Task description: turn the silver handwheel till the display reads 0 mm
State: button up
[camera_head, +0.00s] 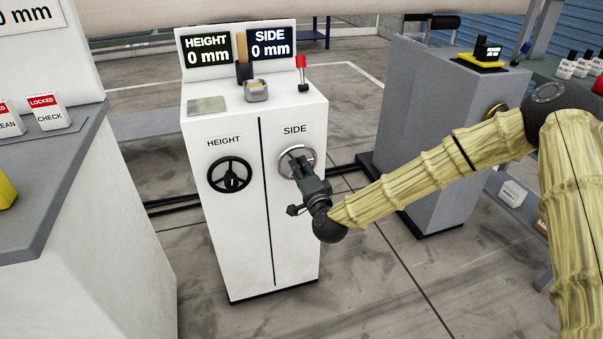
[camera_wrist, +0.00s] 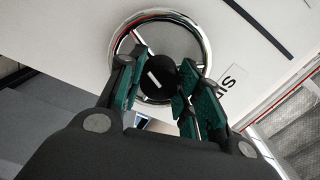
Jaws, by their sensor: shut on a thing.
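The silver handwheel (camera_head: 283,163) is on the right half of the white cabinet's front, under the label SIDE. The SIDE display (camera_head: 271,47) on top reads 0 mm. My gripper (camera_head: 297,160) is at the handwheel and covers part of it. In the wrist view the chrome rim of the handwheel (camera_wrist: 160,15) circles a dark hub (camera_wrist: 160,77). There my gripper (camera_wrist: 158,85) has its green-padded fingers on both sides of the hub, shut on the handwheel. Exactly where the pads touch is hard to see.
A black handwheel (camera_head: 230,176) labelled HEIGHT is left of the silver one, and the HEIGHT display (camera_head: 208,50) reads 0 mm. A red-topped lever (camera_head: 301,65) stands on the white cabinet (camera_head: 240,235). A grey cabinet (camera_head: 415,130) is at right, a grey-topped counter (camera_head: 75,165) at left.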

jog(key=shift+d+m, duration=0.1)
jog(key=shift+m, duration=0.3)
jog(key=o, duration=1)
jog(key=shift+o, duration=0.2)
jog(key=v, duration=1.2)
